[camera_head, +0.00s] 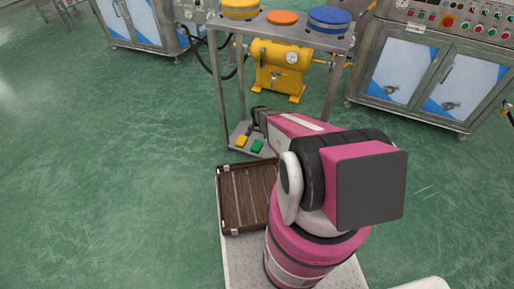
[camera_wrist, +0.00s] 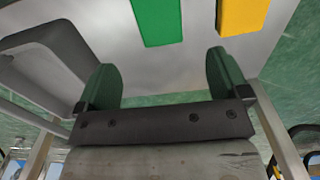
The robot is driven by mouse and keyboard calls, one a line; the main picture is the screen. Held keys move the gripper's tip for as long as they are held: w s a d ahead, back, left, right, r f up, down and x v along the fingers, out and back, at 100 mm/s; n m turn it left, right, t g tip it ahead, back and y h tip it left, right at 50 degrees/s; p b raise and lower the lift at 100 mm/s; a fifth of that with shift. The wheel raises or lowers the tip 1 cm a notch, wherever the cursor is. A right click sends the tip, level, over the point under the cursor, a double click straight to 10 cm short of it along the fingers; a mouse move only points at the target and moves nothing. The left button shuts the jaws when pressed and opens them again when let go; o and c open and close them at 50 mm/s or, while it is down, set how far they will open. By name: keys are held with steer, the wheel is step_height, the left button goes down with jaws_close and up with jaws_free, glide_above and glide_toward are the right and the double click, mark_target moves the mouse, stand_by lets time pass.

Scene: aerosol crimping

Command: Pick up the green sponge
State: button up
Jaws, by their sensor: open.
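The green sponge (camera_head: 257,146) lies on the low metal shelf (camera_head: 236,129) of a stand, close to the right of the yellow sponge (camera_head: 242,141). My gripper (camera_head: 257,117) is above that shelf, at its back part, and is small and partly hidden by my arm there. In the wrist view my gripper (camera_wrist: 162,64) is open with nothing between its two fingers. The green sponge (camera_wrist: 157,20) shows beyond the fingertips, about in line with the gap and apart from it. Its far end is cut off by the picture's edge. The yellow sponge (camera_wrist: 241,15) is right of it.
Metal posts of the stand (camera_head: 221,95) rise around the low shelf; its top shelf (camera_head: 263,27) carries yellow, orange and blue round items. A yellow machine (camera_head: 279,68) stands behind. A brown wooden tray (camera_head: 226,200) lies in front, beside my arm. Green floor is clear at left.

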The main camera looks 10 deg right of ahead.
mark_target(257, 144)
step_height(257, 144, down, 5)
steer(key=shift+r, duration=0.15)
steer(key=shift+s+a+f, duration=0.1)
steer(key=shift+s+f, duration=0.05)
steer(key=shift+f, duration=1.25)
steer(key=shift+s+a+f, duration=0.1)
steer(key=shift+f, duration=1.25)
steer(key=c, duration=1.1)
steer(key=shift+o, duration=0.2)
steer(key=shift+r, duration=0.15)
steer(key=shift+s+r, duration=0.1)
steer(key=shift+r, duration=0.55)
step_height(257, 144, up, 3)
steer(key=shift+f, duration=0.2)
steer(key=s+a+r, duration=0.6)
steer(key=a+r, duration=0.1)
steer(key=a, duration=0.3)
